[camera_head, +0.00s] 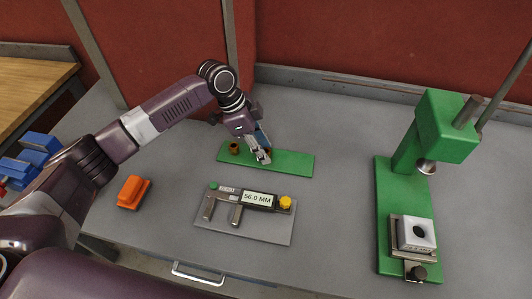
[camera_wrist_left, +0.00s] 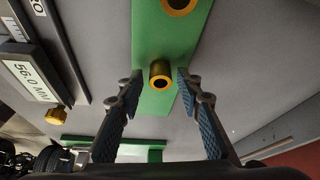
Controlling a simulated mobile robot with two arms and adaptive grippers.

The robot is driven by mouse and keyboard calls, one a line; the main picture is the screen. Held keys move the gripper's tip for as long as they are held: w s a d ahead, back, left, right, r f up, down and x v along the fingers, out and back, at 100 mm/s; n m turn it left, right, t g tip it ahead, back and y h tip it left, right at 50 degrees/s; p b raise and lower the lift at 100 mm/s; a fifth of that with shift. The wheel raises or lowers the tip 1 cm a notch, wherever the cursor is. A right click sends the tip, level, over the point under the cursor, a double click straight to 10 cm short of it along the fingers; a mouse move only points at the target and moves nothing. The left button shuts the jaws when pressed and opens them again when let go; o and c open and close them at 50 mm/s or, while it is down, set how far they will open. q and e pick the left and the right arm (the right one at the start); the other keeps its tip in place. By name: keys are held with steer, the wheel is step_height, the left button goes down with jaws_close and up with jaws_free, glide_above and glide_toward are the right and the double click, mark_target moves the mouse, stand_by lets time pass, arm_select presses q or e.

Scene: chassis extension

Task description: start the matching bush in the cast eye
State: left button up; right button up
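In the left wrist view a brass-coloured bush (camera_wrist_left: 160,72) stands on the strip between the two spread fingers (camera_wrist_left: 158,92), with a gap on each side. In the head view the gripper partly hides this bush. A second bush (camera_head: 234,147) stands at the strip's left end; it also shows at the top edge of the wrist view (camera_wrist_left: 179,4). The cast eye, a pale block with a dark hole (camera_head: 416,234), sits in the holder of a green press (camera_head: 401,190). My right gripper is not in view.
A caliper board (camera_head: 240,227) reading 56.0 MM lies in front of the strip. An orange block (camera_head: 132,192) lies to the left, with blue bins (camera_head: 36,150) beyond. The grey bench between strip and press is clear. The press head (camera_head: 440,125) overhangs its base.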

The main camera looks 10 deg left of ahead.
arm_select(q)
jaws_close()
steer(key=shift+r, duration=0.1)
step_height(320, 180, up, 20)
steer(key=b, duration=0.3)
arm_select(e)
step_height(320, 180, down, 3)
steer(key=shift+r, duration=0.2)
arm_select(q)
steer(key=s+a+f+n+t+y, duration=0.1)
steer(key=s+a+f+n+y, duration=0.1)
steer(key=s+n, duration=0.4)
steer(key=s+a+f+n+t+y, duration=0.2)
steer(key=s+a+f+n, duration=0.2)
steer(key=n, duration=0.5)
step_height(320, 180, down, 2)
steer(key=shift+s+a+f+n, duration=0.1)
steer(key=shift+s+a+n, duration=0.25)
steer(key=shift+s, duration=0.55)
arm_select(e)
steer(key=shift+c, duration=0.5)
